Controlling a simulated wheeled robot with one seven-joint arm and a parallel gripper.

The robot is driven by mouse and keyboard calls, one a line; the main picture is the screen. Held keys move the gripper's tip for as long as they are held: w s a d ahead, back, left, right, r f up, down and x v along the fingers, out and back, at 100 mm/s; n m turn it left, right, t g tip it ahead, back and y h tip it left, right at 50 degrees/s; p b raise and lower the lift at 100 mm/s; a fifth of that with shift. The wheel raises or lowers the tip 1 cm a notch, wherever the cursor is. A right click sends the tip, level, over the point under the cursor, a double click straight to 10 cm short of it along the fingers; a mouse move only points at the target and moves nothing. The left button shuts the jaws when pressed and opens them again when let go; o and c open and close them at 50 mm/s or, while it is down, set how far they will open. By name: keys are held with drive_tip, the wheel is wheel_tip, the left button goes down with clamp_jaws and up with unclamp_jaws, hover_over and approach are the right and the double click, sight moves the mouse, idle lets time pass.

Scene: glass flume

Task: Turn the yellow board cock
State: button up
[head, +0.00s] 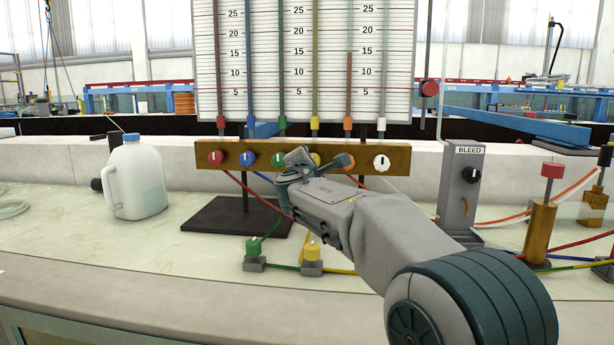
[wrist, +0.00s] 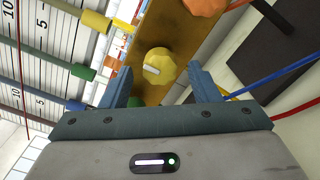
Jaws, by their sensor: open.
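The yellow board cock (wrist: 159,66) is a round yellow knob with a white pointer mark, on the brass bar (head: 222,170) below the manometer board (head: 340,95). In the wrist view it lies between and just beyond my two blue-grey fingers. My gripper (wrist: 162,88) is open, with a finger on either side of the knob and gaps showing.
Red (head: 216,158), blue (head: 247,159), orange (head: 344,161) and white (head: 381,162) cocks sit along the same bar. A white jug (head: 136,180) stands left. Green (head: 254,246) and yellow (head: 312,250) valves stand on the bench in front. The BLEED post (head: 463,190) stands right.

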drive_tip(key=s, duration=1)
drive_tip(key=shift+s+a, duration=0.25)
drive_tip(key=shift+s, duration=0.1)
